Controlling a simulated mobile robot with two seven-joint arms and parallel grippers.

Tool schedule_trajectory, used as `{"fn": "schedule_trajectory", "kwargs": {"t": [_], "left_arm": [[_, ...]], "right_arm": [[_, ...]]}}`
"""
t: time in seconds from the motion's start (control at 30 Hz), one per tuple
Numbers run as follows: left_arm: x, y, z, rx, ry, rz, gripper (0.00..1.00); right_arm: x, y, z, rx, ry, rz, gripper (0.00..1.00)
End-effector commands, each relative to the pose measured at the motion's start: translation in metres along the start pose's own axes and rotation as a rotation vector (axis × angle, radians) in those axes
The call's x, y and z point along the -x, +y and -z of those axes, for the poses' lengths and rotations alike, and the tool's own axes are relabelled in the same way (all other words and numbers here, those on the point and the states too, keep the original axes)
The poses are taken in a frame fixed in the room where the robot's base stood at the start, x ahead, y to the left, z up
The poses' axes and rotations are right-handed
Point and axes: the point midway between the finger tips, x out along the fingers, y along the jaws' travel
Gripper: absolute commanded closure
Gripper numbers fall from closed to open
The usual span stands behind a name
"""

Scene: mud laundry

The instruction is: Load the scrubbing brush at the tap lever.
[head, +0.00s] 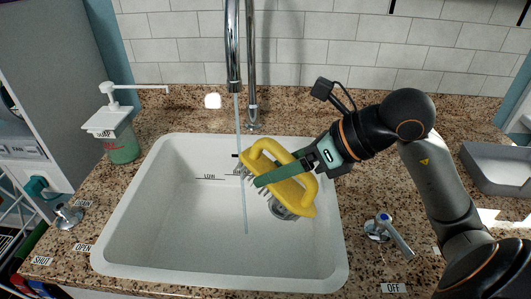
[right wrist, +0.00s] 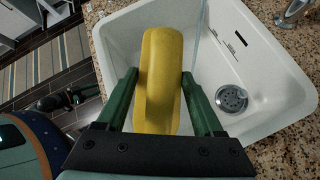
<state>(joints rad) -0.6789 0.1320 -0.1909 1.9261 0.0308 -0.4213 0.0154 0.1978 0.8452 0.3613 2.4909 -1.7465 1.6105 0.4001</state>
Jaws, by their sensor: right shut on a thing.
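The yellow scrubbing brush (head: 293,191) is held above the white sink, tilted, with dark bristles at its left side. My right gripper (head: 262,180) is shut on its yellow handle. In the right wrist view the handle (right wrist: 160,85) sits between the green fingers. A thin water stream (head: 242,185) falls from the tap spout (head: 232,70) just left of the brush; I cannot tell whether they touch. A tap lever (head: 398,238) with a blue cap stands on the counter right of the sink, near an OFF label.
The sink (head: 150,220) has a drain (right wrist: 232,98) below the brush. A soap dispenser (head: 122,145) stands at the left back. A second small valve (head: 68,216) is at the left, by OPEN and SHUT labels. A grey tray (head: 495,170) lies at the right.

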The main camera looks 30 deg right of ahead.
Motion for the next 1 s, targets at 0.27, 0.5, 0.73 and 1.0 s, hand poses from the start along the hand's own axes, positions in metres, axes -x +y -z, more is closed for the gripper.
{"fn": "schedule_trajectory", "kwargs": {"t": [0.27, 0.5, 0.73, 1.0], "left_arm": [[-0.031, 0.020, -0.006, -0.009, 0.013, -0.051, 0.51], [-0.033, 0.028, 0.007, -0.021, 0.023, -0.074, 0.51], [-0.038, 0.025, 0.003, -0.022, 0.032, -0.068, 0.51], [-0.038, 0.025, -0.006, -0.023, 0.009, -0.068, 0.51]], "right_arm": [[0.005, 0.006, 0.005, 0.008, -0.005, 0.004, 0.76], [0.024, 0.019, 0.002, 0.000, 0.000, 0.008, 0.76], [0.039, 0.033, 0.004, 0.003, -0.002, 0.009, 0.76], [0.046, 0.039, 0.004, -0.002, 0.002, 0.005, 0.76]]}}
